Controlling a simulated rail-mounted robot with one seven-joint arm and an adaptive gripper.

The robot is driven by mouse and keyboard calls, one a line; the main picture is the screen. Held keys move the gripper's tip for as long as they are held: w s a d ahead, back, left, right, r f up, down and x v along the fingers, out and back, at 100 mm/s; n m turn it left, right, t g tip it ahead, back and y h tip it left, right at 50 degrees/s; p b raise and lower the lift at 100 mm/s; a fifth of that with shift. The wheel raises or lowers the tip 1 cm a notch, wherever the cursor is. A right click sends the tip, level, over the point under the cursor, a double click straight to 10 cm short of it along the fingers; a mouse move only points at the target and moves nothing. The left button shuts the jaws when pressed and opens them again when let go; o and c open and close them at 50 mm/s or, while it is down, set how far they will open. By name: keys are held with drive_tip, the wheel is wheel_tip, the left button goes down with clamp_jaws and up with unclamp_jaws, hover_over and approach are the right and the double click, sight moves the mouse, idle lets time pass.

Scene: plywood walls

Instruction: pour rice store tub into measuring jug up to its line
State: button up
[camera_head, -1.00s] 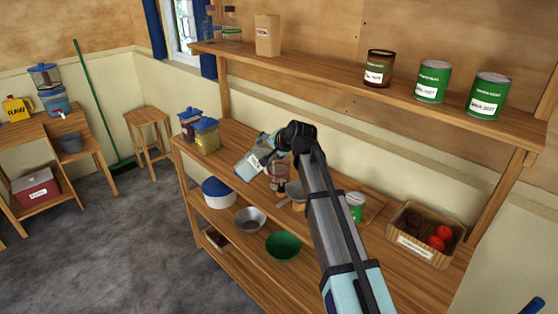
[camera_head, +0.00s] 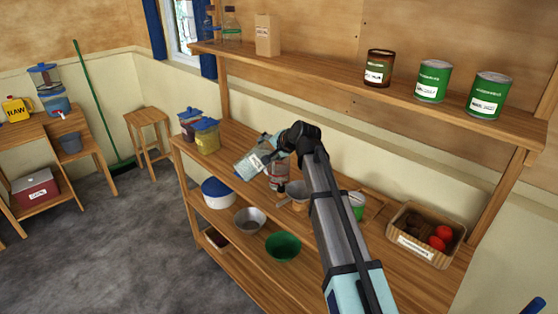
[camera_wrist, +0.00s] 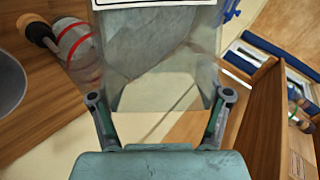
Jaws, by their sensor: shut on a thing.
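My gripper (camera_head: 270,148) is shut on the clear rice store tub (camera_head: 250,163), which has a white label. The tub is held tilted above the shelf, close beside the measuring jug (camera_head: 277,178). In the wrist view, the tub (camera_wrist: 160,60) fills the space between my fingers (camera_wrist: 160,97); its walls look see-through and I make out no clear rice level. The clear jug with red markings shows at upper left (camera_wrist: 75,45). The jug looks pale inside, but I cannot tell its fill level. The tub's mouth is not clearly visible.
Two lidded tubs (camera_head: 206,135) stand left. A crate of vegetables (camera_head: 425,235) is at the right end. The upper shelf (camera_head: 330,65) runs above.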

drive_tip(key=shift+w+d, duration=0.1)
idle(0.4)
drive_tip(key=shift+w+d+r+m+y, duration=0.1)
drive_tip(key=shift+w+d+m+y, duration=0.15)
drive_tip(key=shift+m+y, duration=0.25)
idle(1.6)
drive_tip(key=shift+w+d+r+m+g+y, duration=0.1)
drive_tip(key=shift+w+d+m+g+y, duration=0.2)
drive_tip(key=shift+d, duration=0.2)
drive_tip(key=shift+w+d+r+m+g+y, duration=0.1)
drive_tip(key=shift+w+d+m+g+y, duration=0.15)
drive_tip(key=shift+d+y, duration=0.2)
idle(3.3)
